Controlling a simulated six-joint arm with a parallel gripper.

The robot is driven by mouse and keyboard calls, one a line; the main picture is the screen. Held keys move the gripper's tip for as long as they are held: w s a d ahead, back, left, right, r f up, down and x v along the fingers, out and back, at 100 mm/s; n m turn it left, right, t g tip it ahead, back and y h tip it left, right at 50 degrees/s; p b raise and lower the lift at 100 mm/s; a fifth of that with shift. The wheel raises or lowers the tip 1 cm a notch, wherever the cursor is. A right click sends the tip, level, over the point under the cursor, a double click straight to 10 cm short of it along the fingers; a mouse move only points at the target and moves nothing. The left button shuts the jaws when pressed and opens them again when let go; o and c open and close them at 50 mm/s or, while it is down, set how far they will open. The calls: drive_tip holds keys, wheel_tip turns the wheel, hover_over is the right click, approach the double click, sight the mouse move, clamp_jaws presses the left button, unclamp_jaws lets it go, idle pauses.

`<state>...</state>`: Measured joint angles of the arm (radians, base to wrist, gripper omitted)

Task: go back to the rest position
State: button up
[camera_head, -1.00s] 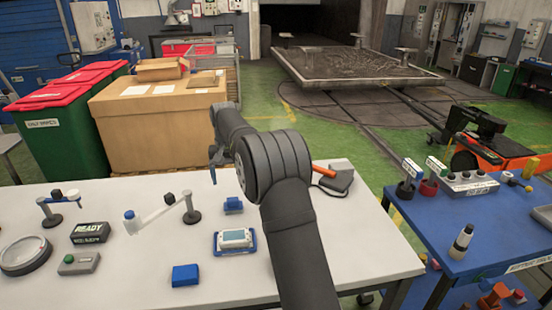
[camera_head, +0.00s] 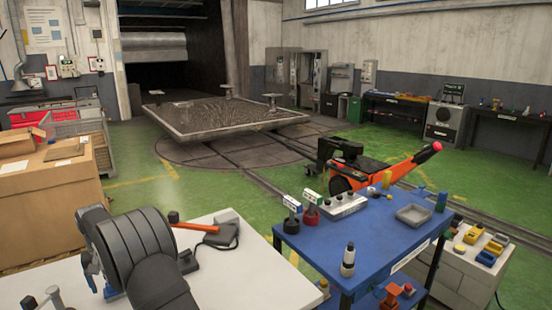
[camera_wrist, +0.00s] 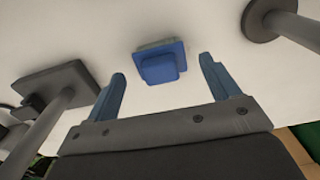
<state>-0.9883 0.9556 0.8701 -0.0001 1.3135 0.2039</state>
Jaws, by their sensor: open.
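My gripper (camera_wrist: 165,88) shows in the wrist view with its two blue fingers spread apart and nothing between them. A small blue block (camera_wrist: 160,65) on a grey base lies on the white table (camera_wrist: 200,25) beyond the fingertips, apart from them. In the head view my dark arm covers the lower left, over the white table (camera_head: 245,275). The gripper's fingertips are not clear in the head view.
In the wrist view a grey post on a dark foot (camera_wrist: 60,82) stands left, and a round-footed post (camera_wrist: 262,18) stands upper right. In the head view an orange-handled tool (camera_head: 196,227) lies on the table. A blue cart (camera_head: 375,238) stands right, a cardboard box (camera_head: 40,205) left.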

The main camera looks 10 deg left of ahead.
drive_tip(key=shift+r, duration=0.35)
drive_tip(key=shift+f, duration=0.1)
